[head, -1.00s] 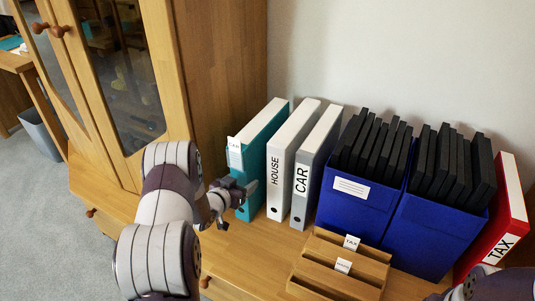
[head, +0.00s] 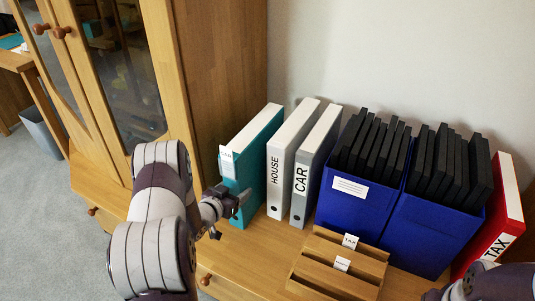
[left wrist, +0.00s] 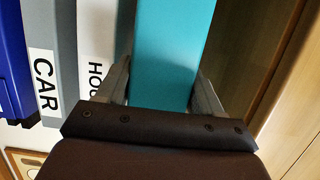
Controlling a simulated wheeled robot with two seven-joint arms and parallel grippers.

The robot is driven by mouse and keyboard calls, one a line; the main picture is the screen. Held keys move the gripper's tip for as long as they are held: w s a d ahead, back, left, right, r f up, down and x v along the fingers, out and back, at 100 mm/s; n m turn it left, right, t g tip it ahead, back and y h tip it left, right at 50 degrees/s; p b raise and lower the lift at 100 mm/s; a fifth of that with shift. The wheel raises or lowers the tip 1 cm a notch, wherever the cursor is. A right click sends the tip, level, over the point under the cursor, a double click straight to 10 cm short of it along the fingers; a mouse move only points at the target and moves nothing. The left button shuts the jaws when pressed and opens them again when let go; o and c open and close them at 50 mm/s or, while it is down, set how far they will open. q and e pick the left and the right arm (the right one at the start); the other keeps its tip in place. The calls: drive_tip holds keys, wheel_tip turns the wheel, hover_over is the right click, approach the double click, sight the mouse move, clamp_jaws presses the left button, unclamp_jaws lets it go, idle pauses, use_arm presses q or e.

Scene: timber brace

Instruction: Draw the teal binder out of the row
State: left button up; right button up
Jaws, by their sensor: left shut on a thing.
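The teal binder (head: 254,160) stands upright at the left end of the row on the wooden top, with a white label tab near the top of its spine. Its front stands out ahead of the white HOUSE binder (head: 279,172) beside it. My left gripper (head: 238,202) is shut on the lower part of its spine. In the left wrist view the teal binder (left wrist: 170,55) lies between the two fingers (left wrist: 160,90). The grey CAR binder (head: 303,178) stands right of HOUSE. Part of my right arm shows at the bottom right; its fingertips are not clearly seen.
Two blue boxes (head: 352,207) of black folders and a red TAX binder (head: 506,215) stand to the right. A wooden card rack (head: 335,268) sits in front of them. A glass-door cabinet (head: 215,90) rises close on the left.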

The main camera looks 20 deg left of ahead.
use_arm(q)
drive_tip(key=o, duration=1.1)
drive_tip(key=shift+o, duration=0.2)
drive_tip(key=shift+s+r, duration=0.15)
drive_tip(key=shift+s, duration=0.05)
drive_tip(key=p+v, duration=0.4)
drive_tip(key=v, duration=0.3)
drive_tip(key=shift+a, duration=0.1)
drive_tip(key=shift+s, duration=0.25)
